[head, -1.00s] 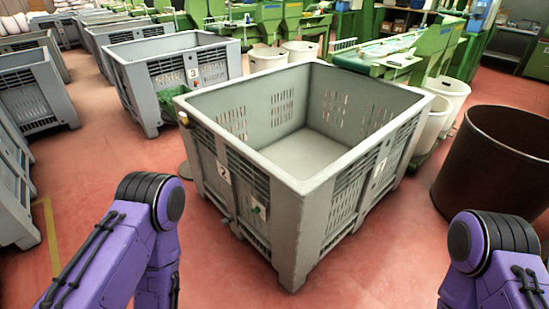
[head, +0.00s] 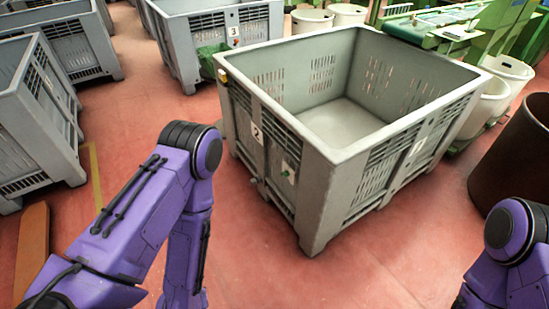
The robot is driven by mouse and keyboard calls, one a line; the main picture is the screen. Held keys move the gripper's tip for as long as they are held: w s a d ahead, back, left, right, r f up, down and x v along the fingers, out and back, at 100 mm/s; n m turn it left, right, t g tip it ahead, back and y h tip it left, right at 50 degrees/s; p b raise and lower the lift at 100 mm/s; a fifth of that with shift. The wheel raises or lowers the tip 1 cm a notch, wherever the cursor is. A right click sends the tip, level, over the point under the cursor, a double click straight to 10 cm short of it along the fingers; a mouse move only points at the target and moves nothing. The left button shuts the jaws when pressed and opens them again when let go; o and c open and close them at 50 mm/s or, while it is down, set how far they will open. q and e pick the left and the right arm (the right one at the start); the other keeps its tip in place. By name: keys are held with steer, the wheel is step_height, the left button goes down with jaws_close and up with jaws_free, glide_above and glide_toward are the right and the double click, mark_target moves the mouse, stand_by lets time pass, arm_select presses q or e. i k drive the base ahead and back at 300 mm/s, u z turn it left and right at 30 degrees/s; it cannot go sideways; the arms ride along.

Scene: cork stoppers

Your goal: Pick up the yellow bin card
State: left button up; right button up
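A large grey slatted bin (head: 325,150) stands on the red floor ahead of me, open at the top and empty as far as I see. A small yellow spot (head: 222,75) shows at its left corner just below the rim; it is too small to tell whether it is the yellow bin card. A white label with a 2 (head: 257,134) and a small white tag with a green mark (head: 288,172) are on its left-facing side. Another pale label (head: 418,147) is on its right-facing side. Both my grippers are out of view; only my purple arms show.
A grey bin labelled 3 (head: 198,58) with green material at its corner stands behind. More grey bins (head: 30,130) line the left. A dark brown drum (head: 515,150) and white tubs (head: 490,105) stand right. Red floor (head: 370,270) is clear in front.

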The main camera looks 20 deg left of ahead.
mark_target(222, 74)
steer(key=u, duration=0.05)
steer(key=k, duration=0.6)
steer(key=u, duration=0.85)
steer(key=i, duration=0.7)
steer(key=u, duration=0.95)
steer(key=i, duration=0.85)
steer(key=z, duration=0.55)
steer(key=i, duration=0.7)
steer(key=u, duration=0.35)
steer(key=k, duration=1.2)
steer(key=u, duration=0.95)
